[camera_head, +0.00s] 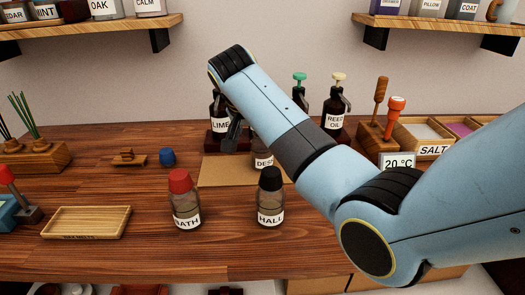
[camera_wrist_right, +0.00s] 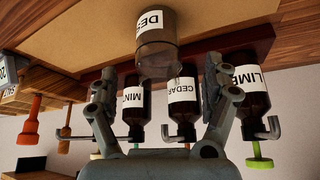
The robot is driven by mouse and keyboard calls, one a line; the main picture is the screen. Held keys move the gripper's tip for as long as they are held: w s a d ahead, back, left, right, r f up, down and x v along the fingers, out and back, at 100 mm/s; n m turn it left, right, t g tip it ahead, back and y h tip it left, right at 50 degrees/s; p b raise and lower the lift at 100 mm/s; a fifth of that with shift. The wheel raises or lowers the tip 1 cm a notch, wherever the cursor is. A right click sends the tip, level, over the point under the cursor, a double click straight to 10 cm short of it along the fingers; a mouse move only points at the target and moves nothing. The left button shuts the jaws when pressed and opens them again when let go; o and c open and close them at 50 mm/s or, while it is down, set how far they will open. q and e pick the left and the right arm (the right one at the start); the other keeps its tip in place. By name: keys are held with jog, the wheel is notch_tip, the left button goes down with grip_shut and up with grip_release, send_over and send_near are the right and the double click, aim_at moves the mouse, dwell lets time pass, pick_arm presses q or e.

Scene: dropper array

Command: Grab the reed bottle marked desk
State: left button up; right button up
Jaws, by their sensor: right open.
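The bottle marked DES, its last letter cut off from view (camera_head: 262,161), stands on a tan mat (camera_head: 226,172), partly hidden behind my right arm. It is clear with a white label and shows inverted in the right wrist view (camera_wrist_right: 157,52), its neck pointing toward my gripper. My right gripper (camera_wrist_right: 160,78) is open, with one finger on each side in that view and no visible contact with the bottle. In the head view only part of the gripper (camera_head: 233,134) shows beside the arm. My left gripper is not in view.
A red-capped BATH bottle (camera_head: 185,202) and a black-capped HALL bottle (camera_head: 270,198) stand in front. Dark pump bottles, including LIME (camera_head: 219,108) and REED OIL (camera_head: 335,112), stand behind. A small blue piece (camera_head: 167,157) and a wooden tray (camera_head: 87,222) lie left.

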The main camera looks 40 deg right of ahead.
jog(key=shift+x, duration=0.8)
jog(key=x, duration=0.4)
jog(key=shift+d+f, duration=0.25)
jog(key=shift+d, duration=0.05)
jog(key=shift+c, duration=0.4)
jog(key=c, duration=1.3)
jog(key=shift+c, duration=0.8)
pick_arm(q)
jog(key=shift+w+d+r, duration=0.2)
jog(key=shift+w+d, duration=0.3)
pick_arm(e)
jog(key=shift+r, duration=0.1)
jog(key=shift+r, duration=0.1)
